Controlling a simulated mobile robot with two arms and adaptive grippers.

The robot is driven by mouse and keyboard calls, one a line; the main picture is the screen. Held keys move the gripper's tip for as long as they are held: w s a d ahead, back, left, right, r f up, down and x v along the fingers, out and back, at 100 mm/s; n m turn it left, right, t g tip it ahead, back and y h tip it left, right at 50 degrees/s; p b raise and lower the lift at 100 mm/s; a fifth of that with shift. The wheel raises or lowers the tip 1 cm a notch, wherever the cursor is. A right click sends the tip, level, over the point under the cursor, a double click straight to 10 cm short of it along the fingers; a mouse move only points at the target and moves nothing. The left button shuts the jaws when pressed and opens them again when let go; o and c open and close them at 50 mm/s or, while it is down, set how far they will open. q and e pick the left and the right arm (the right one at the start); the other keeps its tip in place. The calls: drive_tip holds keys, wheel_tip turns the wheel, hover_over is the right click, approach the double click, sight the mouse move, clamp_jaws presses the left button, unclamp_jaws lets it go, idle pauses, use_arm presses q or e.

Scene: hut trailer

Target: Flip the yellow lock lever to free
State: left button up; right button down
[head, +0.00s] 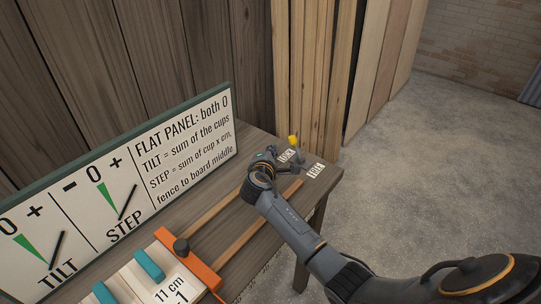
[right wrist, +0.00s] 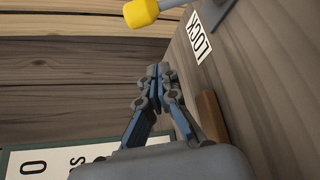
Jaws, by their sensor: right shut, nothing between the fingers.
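The yellow lock lever (head: 293,140) stands near the far right corner of the wooden bench, its yellow knob on top beside a white LOCK label (head: 287,155). In the right wrist view the yellow knob (right wrist: 141,12) is at the top edge, on a grey rod, with the LOCK label (right wrist: 200,37) to its right. My right gripper (head: 268,153) is just left of the lever in the head view. In the right wrist view its fingertips (right wrist: 158,70) are closed together, empty and apart from the knob. My left gripper is not in view.
A second white label (head: 315,170), too small to read surely, lies near the bench's right edge. A sign board (head: 185,145) stands along the bench's back. An orange bar (head: 190,260) with a black knob crosses the wooden rails. Timber boards (head: 310,70) stand behind; floor is clear at right.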

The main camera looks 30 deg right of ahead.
sight(296, 147)
drive_tip(key=x, duration=0.3)
drive_tip(key=s+d+r+p, duration=0.2)
drive_tip(key=shift+s+p, duration=0.25)
drive_tip(key=shift+p, duration=0.05)
drive_tip(key=shift+s+d, duration=0.1)
drive_tip(key=shift+s, duration=0.05)
drive_tip(key=shift+s+b, duration=0.1)
drive_tip(key=shift+b, duration=0.2)
